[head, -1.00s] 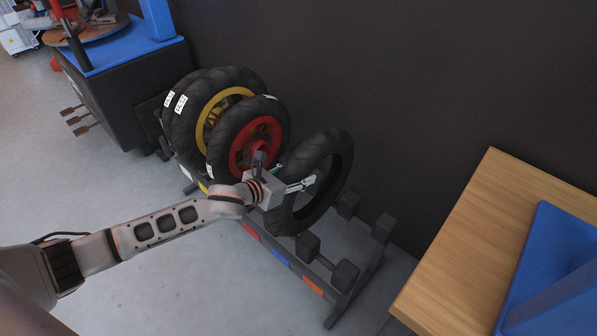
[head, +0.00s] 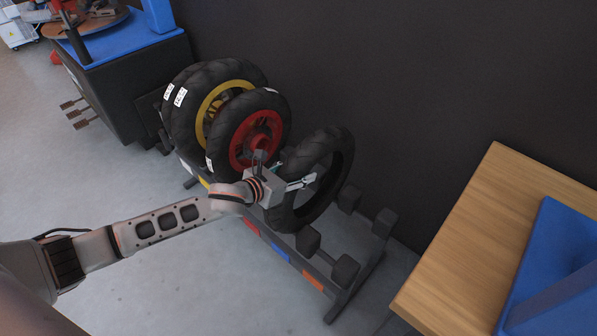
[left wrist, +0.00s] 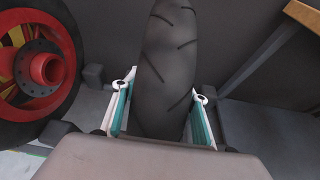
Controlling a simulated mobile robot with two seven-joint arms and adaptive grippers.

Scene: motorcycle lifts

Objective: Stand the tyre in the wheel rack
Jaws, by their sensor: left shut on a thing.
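The bare black tyre (head: 337,165) is upright in the wheel rack (head: 351,299), to the right of the red-rimmed wheel. My left gripper (head: 306,183) is shut on the near side of its tread. In the left wrist view the tyre (left wrist: 167,65) stands between the two teal-lined fingers (left wrist: 160,112). The tyre's lower edge is down among the rack's dark blocks, but I cannot tell whether it rests on the rack. My right gripper is not in view.
A red-rimmed wheel (head: 256,140) and a yellow-rimmed wheel (head: 226,92) stand in the rack to the left. Free slots between dark blocks (head: 308,240) lie to the right. A wooden bench (head: 470,240) with a blue item is at the right. A dark wall is close behind.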

